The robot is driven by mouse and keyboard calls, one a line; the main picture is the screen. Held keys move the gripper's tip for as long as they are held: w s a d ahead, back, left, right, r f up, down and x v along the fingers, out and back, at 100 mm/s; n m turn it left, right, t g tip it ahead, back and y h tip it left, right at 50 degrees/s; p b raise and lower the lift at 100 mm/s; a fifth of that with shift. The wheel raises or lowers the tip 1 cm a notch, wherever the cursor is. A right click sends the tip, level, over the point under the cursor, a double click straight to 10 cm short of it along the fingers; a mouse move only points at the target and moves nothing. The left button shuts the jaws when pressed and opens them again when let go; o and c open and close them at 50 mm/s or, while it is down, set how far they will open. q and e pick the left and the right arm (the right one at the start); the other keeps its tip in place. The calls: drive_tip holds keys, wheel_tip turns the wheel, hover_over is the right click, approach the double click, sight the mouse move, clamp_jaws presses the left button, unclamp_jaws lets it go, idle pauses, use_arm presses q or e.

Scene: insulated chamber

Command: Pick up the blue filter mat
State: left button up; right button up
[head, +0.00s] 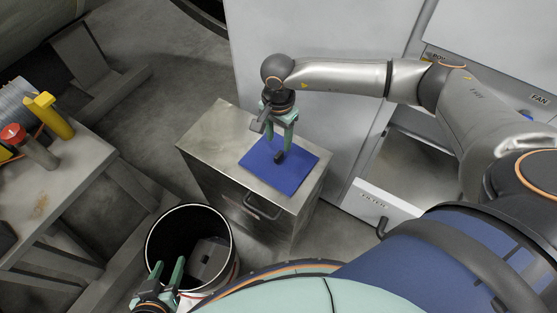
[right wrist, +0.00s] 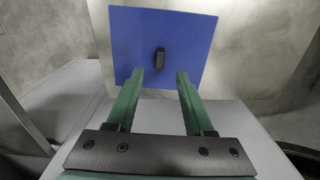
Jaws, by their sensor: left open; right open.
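The blue filter mat (head: 295,172) lies flat on top of a metal cabinet (head: 218,124). It has a small black handle (head: 279,157) at its middle. In the right wrist view the mat (right wrist: 194,40) and its black handle (right wrist: 160,58) show just beyond the fingertips. My right gripper (head: 278,146) is open and points down over the mat, its green fingers near the handle with nothing between them. The fingers also show in the right wrist view (right wrist: 158,80). My left gripper (head: 167,268) is open and empty at the lower left, by the rim of a round bin.
The round bin (head: 151,238) stands in front of the cabinet with a dark piece inside. A table at left holds a yellow tool (head: 48,115) and a red-topped item (head: 33,146). A drawer marked FILTER (head: 374,200) stands open at right.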

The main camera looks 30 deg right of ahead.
sight(279, 154)
wheel_tip(279, 154, down, 7)
drive_tip(key=shift+r+b, duration=0.1)
drive_tip(key=shift+b, duration=0.4)
clamp_jaws()
idle(0.4)
